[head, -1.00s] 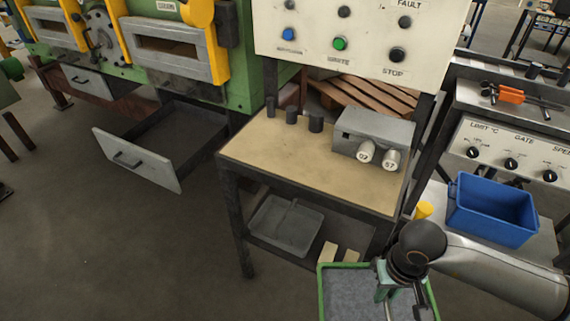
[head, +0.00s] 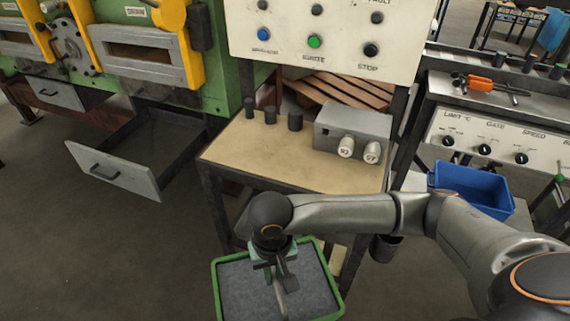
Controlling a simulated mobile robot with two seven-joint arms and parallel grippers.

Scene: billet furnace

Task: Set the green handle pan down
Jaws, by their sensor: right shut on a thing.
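The green handle pan (head: 240,291) is a shallow grey tray with a green rim, at the bottom centre of the head view. Its near edge is cut off by the frame. My right gripper (head: 276,272) points down over the middle of the pan and is shut on its handle, which the fingers partly hide. The pan looks level and is in front of the tan-topped workbench (head: 265,160). I cannot tell what is under the pan. My left gripper is not in view.
A grey box with two white knobs (head: 352,128) and several dark cylinders stand on the bench. A drawer (head: 115,170) hangs open at left. A blue bin (head: 472,188) is at right. The floor (head: 90,250) at lower left is clear.

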